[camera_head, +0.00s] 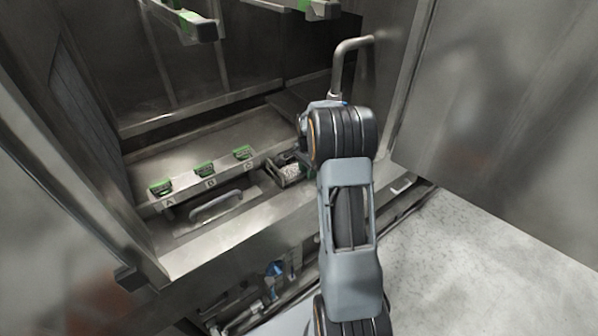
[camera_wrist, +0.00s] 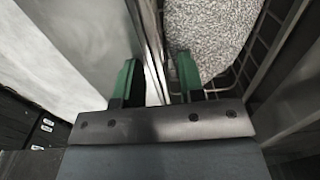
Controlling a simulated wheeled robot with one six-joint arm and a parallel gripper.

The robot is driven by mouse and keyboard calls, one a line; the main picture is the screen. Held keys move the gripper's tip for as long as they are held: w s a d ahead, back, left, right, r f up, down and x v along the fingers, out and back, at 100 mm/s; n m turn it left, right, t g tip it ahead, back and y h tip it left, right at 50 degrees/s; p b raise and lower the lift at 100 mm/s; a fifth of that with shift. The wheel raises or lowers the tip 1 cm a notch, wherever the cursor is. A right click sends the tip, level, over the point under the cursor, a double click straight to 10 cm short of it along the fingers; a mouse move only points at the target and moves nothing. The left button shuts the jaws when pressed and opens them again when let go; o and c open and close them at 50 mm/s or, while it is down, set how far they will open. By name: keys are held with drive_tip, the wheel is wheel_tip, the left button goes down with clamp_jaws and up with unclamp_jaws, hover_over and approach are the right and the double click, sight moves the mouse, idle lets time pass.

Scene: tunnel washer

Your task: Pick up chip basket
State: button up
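The chip basket is a small wire basket (camera_head: 284,170) with a pale speckled filling, in the recess of the steel machine, just left of my arm. In the wrist view, the basket's wire side (camera_wrist: 262,48) shows at the upper right, with the grey speckled chips (camera_wrist: 208,28) inside. My gripper (camera_wrist: 158,82) has two green fingers standing apart, with a gap between them. A metal edge of the basket or machine runs up through this gap; I cannot tell which. The right finger overlaps the basket's near corner in the picture. In the head view my arm hides the gripper.
Green-topped blocks stand on a steel ledge (camera_head: 205,160) marked A, B and C. A curved handle (camera_head: 216,205) lies left of the basket. A bent steel pipe (camera_head: 341,66) rises behind my arm. Steel walls enclose both sides. Speckled floor (camera_head: 480,260) is open at lower right.

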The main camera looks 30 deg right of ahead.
clamp_jaws()
drive_tip(key=shift+r, duration=0.1)
idle(1.3)
